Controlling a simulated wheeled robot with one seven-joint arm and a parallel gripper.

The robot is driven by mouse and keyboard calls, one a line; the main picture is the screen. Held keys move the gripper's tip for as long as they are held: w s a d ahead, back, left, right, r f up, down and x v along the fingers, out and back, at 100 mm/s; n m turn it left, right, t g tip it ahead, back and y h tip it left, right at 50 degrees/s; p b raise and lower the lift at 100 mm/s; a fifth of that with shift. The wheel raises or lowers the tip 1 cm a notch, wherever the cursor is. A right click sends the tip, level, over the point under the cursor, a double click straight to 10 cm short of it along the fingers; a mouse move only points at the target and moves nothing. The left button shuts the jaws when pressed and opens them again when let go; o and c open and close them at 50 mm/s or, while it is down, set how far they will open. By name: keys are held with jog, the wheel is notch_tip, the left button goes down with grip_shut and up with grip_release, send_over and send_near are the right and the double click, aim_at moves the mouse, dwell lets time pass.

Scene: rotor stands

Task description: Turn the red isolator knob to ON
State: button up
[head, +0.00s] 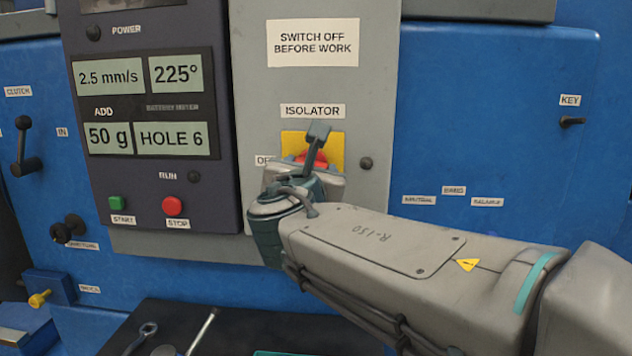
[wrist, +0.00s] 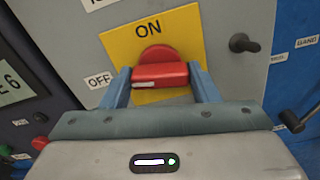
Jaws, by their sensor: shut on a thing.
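The red isolator knob (wrist: 160,72) sits on a yellow plate (wrist: 185,28) on the grey panel. ON is printed above it, and an OFF label (wrist: 98,80) is at its left. Its grip bar lies roughly crosswise in the wrist view, with a pale mark near its left end. My gripper (wrist: 159,76) is shut on the knob, one finger at each end of the bar. In the head view my gripper (head: 312,150) hides most of the knob (head: 321,158) and part of the OFF label (head: 264,160).
A small black peg (head: 366,163) stands on the grey panel right of the knob. A dark control panel with displays (head: 108,92), a green start button (head: 116,203) and a red stop button (head: 172,206) is at the left. Tools lie on a dark tray (head: 240,326) below.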

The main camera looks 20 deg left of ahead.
jog(key=shift+f+m+b, duration=0.2)
jog(key=shift+m+b, duration=7.45)
jog(key=shift+m, duration=0.15)
jog(key=o, duration=1)
jog(key=shift+s+d+r, duration=0.1)
jog(key=b+v, duration=0.1)
jog(key=v, duration=1.2)
jog(key=shift+s+b, duration=0.25)
jog(key=shift+b, duration=0.1)
